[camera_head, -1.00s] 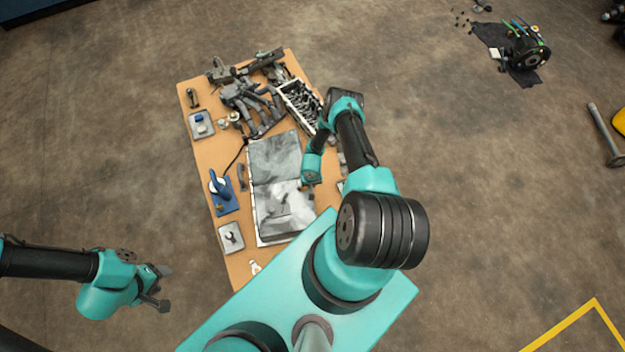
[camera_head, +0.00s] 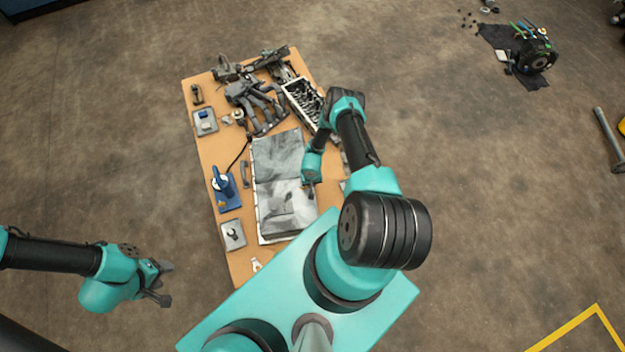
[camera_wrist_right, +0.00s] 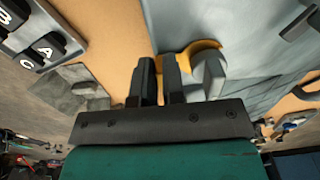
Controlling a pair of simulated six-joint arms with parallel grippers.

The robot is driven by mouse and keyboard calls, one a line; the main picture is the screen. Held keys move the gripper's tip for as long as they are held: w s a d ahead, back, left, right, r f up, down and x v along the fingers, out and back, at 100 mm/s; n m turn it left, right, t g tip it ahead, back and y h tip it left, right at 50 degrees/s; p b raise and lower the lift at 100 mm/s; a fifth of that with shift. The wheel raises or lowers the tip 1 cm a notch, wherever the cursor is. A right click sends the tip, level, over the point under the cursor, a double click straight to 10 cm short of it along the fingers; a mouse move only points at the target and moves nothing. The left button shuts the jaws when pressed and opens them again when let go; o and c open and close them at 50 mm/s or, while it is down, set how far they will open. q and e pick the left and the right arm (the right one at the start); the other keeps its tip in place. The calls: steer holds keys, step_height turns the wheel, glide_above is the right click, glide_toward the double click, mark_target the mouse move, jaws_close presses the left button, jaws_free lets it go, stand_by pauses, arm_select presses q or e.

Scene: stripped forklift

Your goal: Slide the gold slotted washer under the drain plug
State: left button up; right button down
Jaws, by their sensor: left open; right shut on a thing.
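In the right wrist view, part of the gold slotted washer (camera_wrist_right: 203,46) shows as a curved gold band. My right gripper (camera_wrist_right: 160,68) is shut on its near end, with gold showing between the fingers. The grey, rounded drain plug (camera_wrist_right: 211,72) stands just right of the fingers, in front of the washer's curve. I cannot tell whether the washer is under the plug's head. In the head view my right gripper (camera_head: 311,189) is low over the grey sheet-like panel (camera_head: 285,205); washer and plug are too small to make out there. My left gripper (camera_head: 165,284) is open and empty, off the table's left side.
The wooden table (camera_head: 212,155) holds a blue-based device (camera_head: 226,190), a small grey tray (camera_head: 233,235) and a cluster of dark parts (camera_head: 252,100) at the back. Lettered black blocks (camera_wrist_right: 47,46) show at left in the wrist view. Floor around my left gripper is clear.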

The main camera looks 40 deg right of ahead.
steer(key=shift+w+a, duration=0.1)
steer(key=shift+a, duration=0.05)
steer(key=c, duration=1.1)
jaws_free()
steer(key=shift+r, duration=0.1)
step_height(320, 180, up, 17)
steer(key=shift+r, duration=0.1)
stand_by(0.3)
steer(key=s+a+r+n+y, duration=0.1)
steer(key=s+a+r, duration=0.1)
steer(key=a+r, duration=0.3)
steer(key=s+a+r+n+y, duration=0.1)
steer(key=a+r+n, duration=0.1)
steer(key=a+r, duration=0.4)
steer(key=s+a+r+n+y, duration=0.1)
steer(key=a+r, duration=0.5)
steer(key=r, duration=0.6)
steer(key=shift+s+r+n+t+y, duration=0.4)
steer(key=shift+s, duration=0.4)
